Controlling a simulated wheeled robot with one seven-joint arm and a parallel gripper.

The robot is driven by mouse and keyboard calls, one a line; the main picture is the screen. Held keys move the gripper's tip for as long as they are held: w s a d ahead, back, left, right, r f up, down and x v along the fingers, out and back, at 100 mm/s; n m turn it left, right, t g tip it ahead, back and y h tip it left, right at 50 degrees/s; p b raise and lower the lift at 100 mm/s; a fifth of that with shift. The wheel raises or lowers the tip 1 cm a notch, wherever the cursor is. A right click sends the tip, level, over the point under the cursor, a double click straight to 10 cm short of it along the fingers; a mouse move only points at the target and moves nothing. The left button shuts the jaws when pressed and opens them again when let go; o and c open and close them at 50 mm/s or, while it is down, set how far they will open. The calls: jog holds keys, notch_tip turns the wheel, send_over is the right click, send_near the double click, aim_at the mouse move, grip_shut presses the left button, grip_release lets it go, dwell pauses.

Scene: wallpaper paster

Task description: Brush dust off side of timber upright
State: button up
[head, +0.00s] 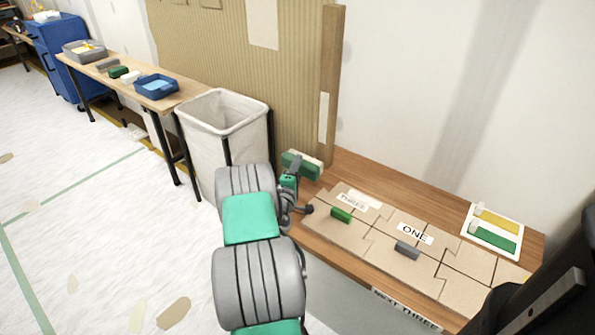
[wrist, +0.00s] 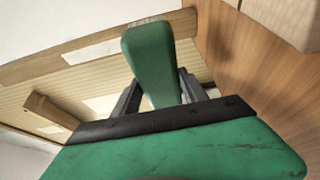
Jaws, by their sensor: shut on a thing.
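The timber upright (head: 329,70) stands at the left end of the wooden bench, beside a ribbed tan panel. A pale strip (head: 323,118) shows on its lower part; I cannot tell whether it is dust. My gripper (head: 293,174) is shut on a green brush (head: 301,165) with a pale edge, just left of the upright's foot and apparently apart from it. In the wrist view the green brush (wrist: 150,55) sits between the grey fingers, and the upright (wrist: 50,65) runs slantwise behind it.
A white bin (head: 215,112) stands left of my gripper. The bench (head: 345,164) bears cardboard tiles, a green block (head: 341,215), a grey block (head: 407,250) and a white tray (head: 517,221). A side table (head: 130,85) holds several trays. Open floor lies at left.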

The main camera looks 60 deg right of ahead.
jog(key=shift+s+d+r, duration=0.1)
jog(key=shift+s, duration=0.05)
jog(key=shift+s+d+p, duration=0.25)
jog(key=shift+d+p, duration=0.15)
jog(key=shift+d, duration=1.15)
jog(key=shift+s+d+p, duration=0.2)
jog(key=shift+d+p, duration=0.15)
jog(key=shift+d, duration=1.2)
jog(key=shift+s+d, duration=0.2)
jog(key=shift+d, duration=1.05)
notch_tip(320, 180, up, 8)
jog(key=shift+f, duration=0.2)
dwell(0.9)
jog(key=shift+a, duration=0.1)
notch_tip(320, 180, up, 11)
send_over(309, 159)
jog(key=s+x, duration=0.1)
jog(key=x, duration=0.4)
jog(key=shift+w+f, duration=0.1)
jog(key=shift+w, duration=0.2)
dwell(0.3)
